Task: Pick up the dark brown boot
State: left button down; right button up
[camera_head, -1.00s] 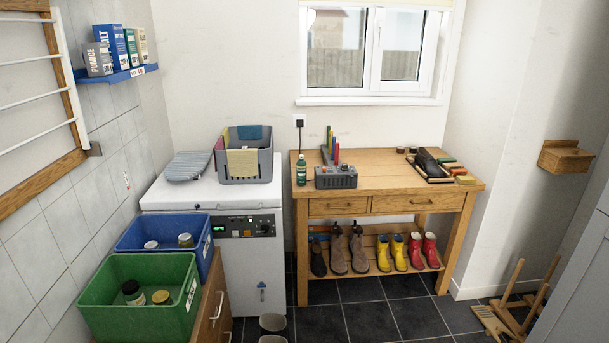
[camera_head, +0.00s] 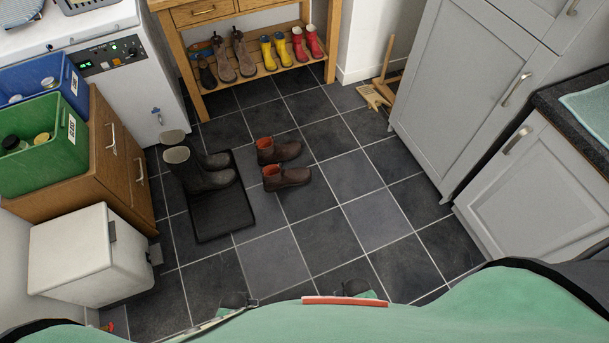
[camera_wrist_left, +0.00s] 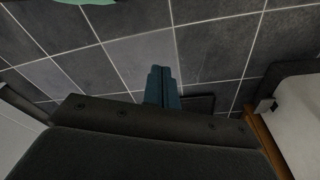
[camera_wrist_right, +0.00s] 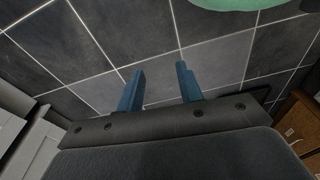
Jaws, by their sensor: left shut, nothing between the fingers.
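Two dark brown ankle boots with orange-red linings stand on the tiled floor, one (camera_head: 283,152) behind the other (camera_head: 290,177), toes pointing right in the head view. A single dark boot (camera_head: 207,75) stands at the left end of the bench's lower shelf, beside a brown pair (camera_head: 226,66). My left gripper (camera_wrist_left: 161,69) is shut and empty above floor tiles in the left wrist view. My right gripper (camera_wrist_right: 160,69) is open and empty above the floor in the right wrist view. No boot shows in either wrist view.
Tall dark wellies (camera_head: 205,178) stand at a black mat (camera_head: 222,212), left of the ankle boots. Yellow boots (camera_head: 273,52) and red boots (camera_head: 307,43) share the bench shelf. A white bin (camera_head: 75,258) stands left, grey cupboards (camera_head: 530,185) right. Floor between is open.

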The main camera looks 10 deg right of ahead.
aim_at(275, 178)
jog(key=i+l+u, duration=0.1)
jog(key=i+l, duration=0.25)
jog(key=l, duration=0.25)
jog(key=i+l+u, duration=0.25)
jog(key=l, duration=0.4)
jog(key=i, duration=0.1)
